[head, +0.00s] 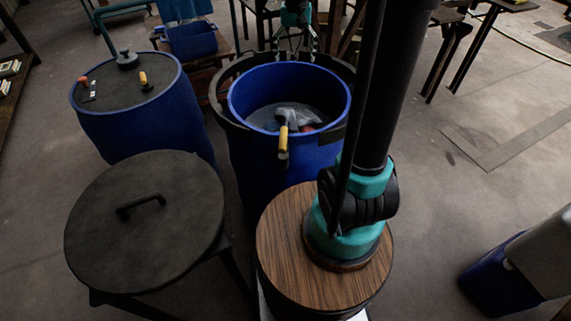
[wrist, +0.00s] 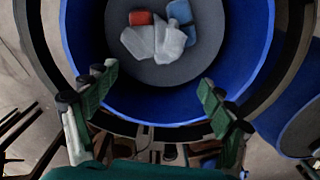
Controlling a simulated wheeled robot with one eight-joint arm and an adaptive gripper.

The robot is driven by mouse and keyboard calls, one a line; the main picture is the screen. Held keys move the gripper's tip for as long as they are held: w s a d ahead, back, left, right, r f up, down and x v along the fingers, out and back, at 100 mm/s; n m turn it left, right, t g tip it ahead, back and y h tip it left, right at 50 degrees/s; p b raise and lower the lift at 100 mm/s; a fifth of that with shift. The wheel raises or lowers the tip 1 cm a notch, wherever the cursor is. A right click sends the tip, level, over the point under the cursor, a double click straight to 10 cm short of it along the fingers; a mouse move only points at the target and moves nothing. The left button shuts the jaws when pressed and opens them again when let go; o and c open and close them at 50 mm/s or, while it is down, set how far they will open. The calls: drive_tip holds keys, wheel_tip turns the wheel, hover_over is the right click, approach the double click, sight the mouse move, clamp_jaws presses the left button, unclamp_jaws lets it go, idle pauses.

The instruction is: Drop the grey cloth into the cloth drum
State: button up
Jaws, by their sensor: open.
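The open blue drum (head: 240,100) stands in the middle of the head view, and its blue wall (wrist: 255,60) fills much of the wrist view. A crumpled pale grey cloth (wrist: 170,45) lies on the dark round surface inside it, beside a red piece (wrist: 140,18) and a blue piece (wrist: 182,12). In the head view, the grey cloth (head: 300,115) is partly hidden. My gripper (wrist: 155,105) is open and empty, with its fingers apart over the drum's rim. In the head view, my gripper (head: 297,42) is at the drum's far side.
A yellow-handled tool (head: 284,140) shows at the drum's near side. A dark round lid with a handle (head: 145,215) is on a stand at the left. Another blue drum (head: 150,130) has small items on top. A blue bin (head: 190,42) is behind. Floor at the right is partly clear.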

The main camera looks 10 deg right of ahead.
wheel_tip(320, 180, up, 5)
drive_tip(key=shift+f, duration=0.2)
idle(0.5)
